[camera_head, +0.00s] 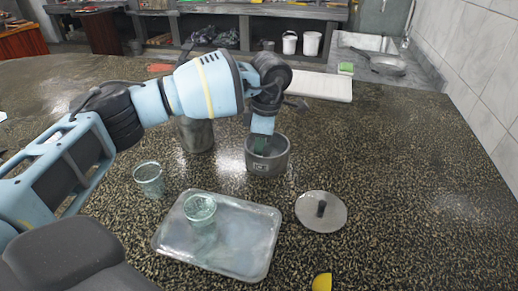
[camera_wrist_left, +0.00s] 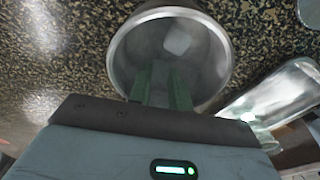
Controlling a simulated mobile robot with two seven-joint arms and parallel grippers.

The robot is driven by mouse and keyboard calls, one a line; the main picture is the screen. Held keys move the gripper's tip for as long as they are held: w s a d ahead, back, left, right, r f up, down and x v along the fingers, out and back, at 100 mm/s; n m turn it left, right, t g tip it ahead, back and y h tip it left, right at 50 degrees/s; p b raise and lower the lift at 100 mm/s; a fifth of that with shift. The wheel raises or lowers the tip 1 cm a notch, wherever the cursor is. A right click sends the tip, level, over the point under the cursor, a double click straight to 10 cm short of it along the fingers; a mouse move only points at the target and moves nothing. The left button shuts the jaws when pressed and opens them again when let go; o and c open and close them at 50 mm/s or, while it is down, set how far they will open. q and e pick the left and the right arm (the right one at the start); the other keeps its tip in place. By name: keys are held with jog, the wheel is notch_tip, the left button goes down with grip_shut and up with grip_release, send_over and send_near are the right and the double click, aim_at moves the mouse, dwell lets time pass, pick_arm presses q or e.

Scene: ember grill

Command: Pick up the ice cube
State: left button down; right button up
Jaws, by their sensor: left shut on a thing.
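A grey metal ice bucket (camera_head: 280,158) stands open on the speckled counter near the middle of the head view. My left gripper (camera_head: 259,146) points down into it from above, its greenish fingertips inside the rim. In the left wrist view the fingers (camera_wrist_left: 161,78) reach into the bucket (camera_wrist_left: 122,55) with a narrow gap between them. They are shut on an ice cube, which is clear and hard to make out between them. A pale squarish patch (camera_wrist_left: 178,40) shows farther inside the bucket; I cannot tell whether it is another cube. My right gripper is not in view.
A metal tray (camera_head: 245,255) in front holds a glass (camera_head: 200,212). Another glass (camera_head: 149,178) stands left of it. A round lid (camera_head: 330,215) lies right, a yellow piece (camera_head: 321,283) at the front edge. A metal container (camera_head: 197,138) stands beside the bucket. The right counter is clear.

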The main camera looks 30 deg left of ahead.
pick_arm(q)
notch_tip(320, 180, up, 10)
dwell(0.4)
jog(key=shift+d+f, duration=0.1)
jog(key=shift+f, duration=0.05)
